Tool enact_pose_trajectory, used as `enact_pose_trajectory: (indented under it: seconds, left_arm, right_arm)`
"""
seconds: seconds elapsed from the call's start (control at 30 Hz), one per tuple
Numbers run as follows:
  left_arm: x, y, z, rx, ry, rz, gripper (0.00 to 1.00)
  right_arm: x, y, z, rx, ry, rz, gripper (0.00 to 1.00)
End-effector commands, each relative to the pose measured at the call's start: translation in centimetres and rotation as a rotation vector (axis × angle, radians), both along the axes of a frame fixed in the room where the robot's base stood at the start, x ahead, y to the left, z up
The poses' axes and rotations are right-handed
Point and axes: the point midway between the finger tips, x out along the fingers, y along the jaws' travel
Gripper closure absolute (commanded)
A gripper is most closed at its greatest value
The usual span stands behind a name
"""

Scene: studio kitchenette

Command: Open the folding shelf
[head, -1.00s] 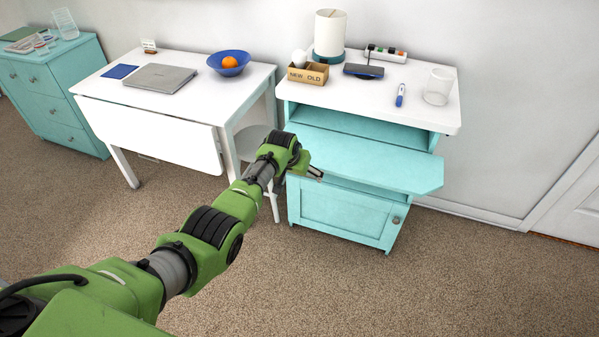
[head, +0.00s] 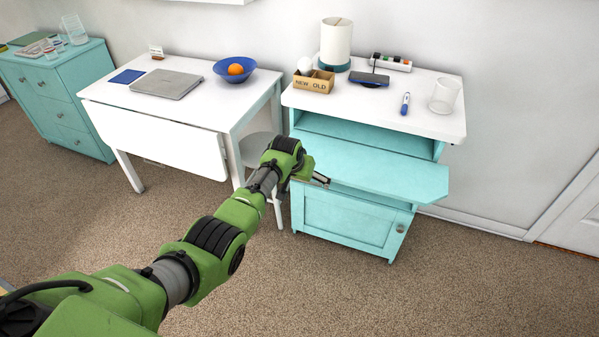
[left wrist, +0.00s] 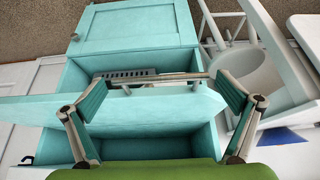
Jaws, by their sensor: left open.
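The folding shelf looks to be the teal flap (head: 385,172) on the front of the teal cabinet. It sticks out below the cabinet's white top, with open compartments above and below it. My left gripper (head: 318,178) is at the flap's left front edge. In the left wrist view the flap (left wrist: 175,106) lies under the open left gripper (left wrist: 160,82). A thin metal bar (left wrist: 150,77), which looks like a handle, spans between its spread fingers. I cannot tell whether the fingers touch the bar. My right gripper is out of view.
A lower cabinet door (head: 350,217) is closed. A small box (head: 308,82), lamp (head: 336,45), marker-like item (head: 405,103) and clear cup (head: 445,95) stand on the cabinet top. A white drop-leaf table (head: 205,107) stands at left. Carpet in front is clear.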

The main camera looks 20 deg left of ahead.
Motion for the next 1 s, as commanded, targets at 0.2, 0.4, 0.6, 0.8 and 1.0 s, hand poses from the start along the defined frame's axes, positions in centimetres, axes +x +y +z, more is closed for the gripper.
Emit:
enact_pose_trajectory:
  seconds: [0.2,0.4,0.6,0.8,1.0]
  left_arm:
    - [-1.2,0.1,2.1,0.001,-0.004,0.000,0.00]
    - [-2.6,0.2,4.8,0.001,-0.005,0.000,0.00]
    - [-4.2,0.2,7.6,0.001,-0.005,0.000,0.00]
    - [-5.2,0.2,9.5,0.000,-0.005,0.000,0.00]
    - [-5.6,0.3,10.0,0.001,-0.003,0.000,0.00]
  right_arm:
    - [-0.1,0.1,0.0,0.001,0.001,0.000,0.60]
    - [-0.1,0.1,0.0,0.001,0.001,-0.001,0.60]
    - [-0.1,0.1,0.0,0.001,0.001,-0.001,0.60]
    - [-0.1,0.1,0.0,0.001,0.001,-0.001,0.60]
    - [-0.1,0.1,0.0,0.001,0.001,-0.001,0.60]
